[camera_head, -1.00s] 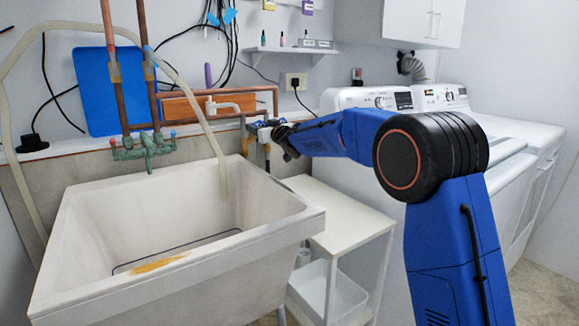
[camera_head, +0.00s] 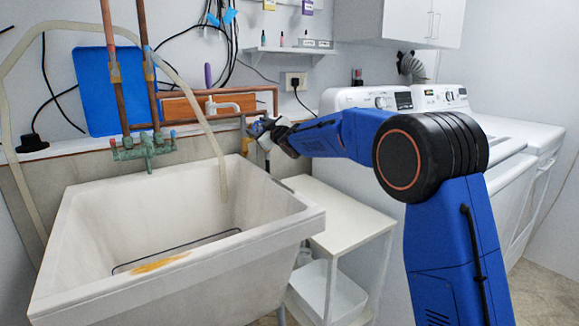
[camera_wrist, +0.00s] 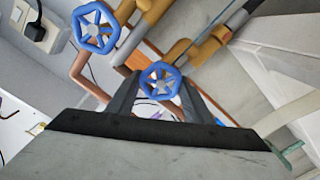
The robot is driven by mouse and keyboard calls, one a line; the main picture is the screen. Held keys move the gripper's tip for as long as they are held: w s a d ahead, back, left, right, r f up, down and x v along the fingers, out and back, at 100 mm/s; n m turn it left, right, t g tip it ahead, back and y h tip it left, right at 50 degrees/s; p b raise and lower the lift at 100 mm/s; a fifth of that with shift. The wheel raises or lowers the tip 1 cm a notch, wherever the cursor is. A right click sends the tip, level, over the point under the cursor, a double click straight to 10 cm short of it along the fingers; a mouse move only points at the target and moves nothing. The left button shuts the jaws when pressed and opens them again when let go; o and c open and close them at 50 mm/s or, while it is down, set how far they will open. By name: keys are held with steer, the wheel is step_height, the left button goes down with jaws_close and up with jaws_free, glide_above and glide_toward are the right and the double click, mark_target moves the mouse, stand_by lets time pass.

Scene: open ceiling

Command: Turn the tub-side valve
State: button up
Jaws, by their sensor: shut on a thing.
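The tub-side valve has a small blue handwheel (camera_wrist: 160,80) on a brass body, seen between my fingers in the wrist view. My gripper (camera_wrist: 158,88) is shut on this wheel, with one dark finger on each side of it. A second blue handwheel (camera_wrist: 97,27) is at the upper left of the wrist view, farther from the tub and outside my fingers. In the head view my gripper (camera_head: 259,130) reaches left to the pipes behind the tub's back right corner. It hides most of the valves there.
The white laundry tub (camera_head: 75,215) stands at left. A white side table (camera_head: 335,215) is below my arm, with washing machines (camera_head: 365,98) behind it. Copper pipes (camera_head: 272,95), a beige hose (camera_head: 213,140) and a green faucet (camera_head: 147,147) are close by.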

stand_by(0.3)
steer(key=shift+n, duration=1.9)
steer(key=shift+a+f+n, duration=0.1)
steer(key=shift+n, duration=0.8)
steer(key=shift+s+n, duration=0.1)
steer(key=shift+n, duration=0.7)
steer(key=n, duration=0.3)
steer(key=shift+f, duration=0.1)
steer(key=shift+n, duration=0.3)
